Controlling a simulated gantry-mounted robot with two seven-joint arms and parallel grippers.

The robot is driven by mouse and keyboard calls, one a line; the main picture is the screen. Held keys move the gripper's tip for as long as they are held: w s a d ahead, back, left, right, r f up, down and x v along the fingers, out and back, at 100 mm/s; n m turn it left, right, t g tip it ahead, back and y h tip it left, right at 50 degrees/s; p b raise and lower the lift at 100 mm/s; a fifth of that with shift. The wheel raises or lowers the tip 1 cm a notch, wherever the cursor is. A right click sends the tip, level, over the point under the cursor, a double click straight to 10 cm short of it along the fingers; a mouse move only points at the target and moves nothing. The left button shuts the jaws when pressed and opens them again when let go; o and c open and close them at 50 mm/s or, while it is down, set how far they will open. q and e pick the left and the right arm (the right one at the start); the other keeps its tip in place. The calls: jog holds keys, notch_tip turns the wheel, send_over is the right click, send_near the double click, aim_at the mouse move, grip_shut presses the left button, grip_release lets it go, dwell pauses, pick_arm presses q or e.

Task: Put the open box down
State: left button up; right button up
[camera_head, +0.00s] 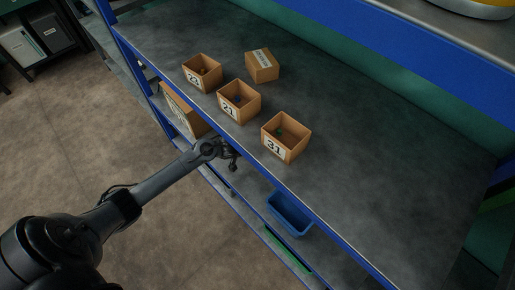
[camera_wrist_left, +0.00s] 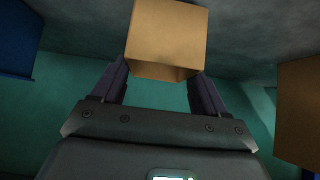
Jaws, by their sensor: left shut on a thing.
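My left gripper (camera_head: 228,156) reaches in at the lower shelf level, just below the front edge of the upper shelf. In the left wrist view a plain brown cardboard box (camera_wrist_left: 167,35) sits between the two fingers of my left gripper (camera_wrist_left: 160,80), which is shut on it. A dark strip shows along the box's near edge; its opening cannot be made out. In the head view this box is hidden, and the upper shelf covers that area. My right gripper is not in view.
Open boxes marked 23 (camera_head: 203,76), 21 (camera_head: 238,104) and 31 (camera_head: 284,140), and a closed box (camera_head: 262,66), stand on the upper shelf (camera_head: 370,130). Below are a larger box (camera_head: 181,112) and a blue bin (camera_head: 289,214). Another box (camera_wrist_left: 300,110) is right in the wrist view.

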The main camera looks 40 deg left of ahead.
pick_arm(q)
jog(key=shift+f, duration=0.45)
jog(key=o, duration=1.5)
jog(key=shift+f, duration=0.1)
